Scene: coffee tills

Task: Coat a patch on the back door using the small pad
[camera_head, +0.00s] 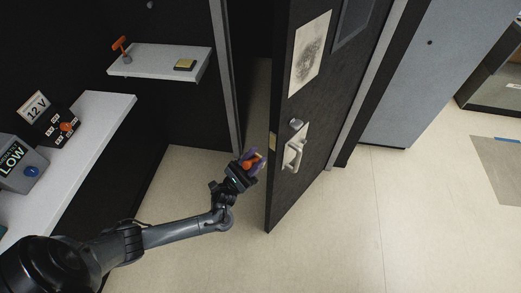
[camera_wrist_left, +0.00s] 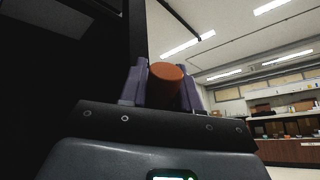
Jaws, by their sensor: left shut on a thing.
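The dark back door (camera_head: 300,195) stands partly open, its near edge facing me. My right gripper is not in view.
A white shelf (camera_head: 150,60) left of the door holds an orange-handled tool (camera_head: 121,49) and a small yellow block (camera_head: 185,65). A lower white counter (camera_head: 103,112) holds a 12 V box (camera_head: 54,126) and a LOW unit (camera_head: 17,165).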

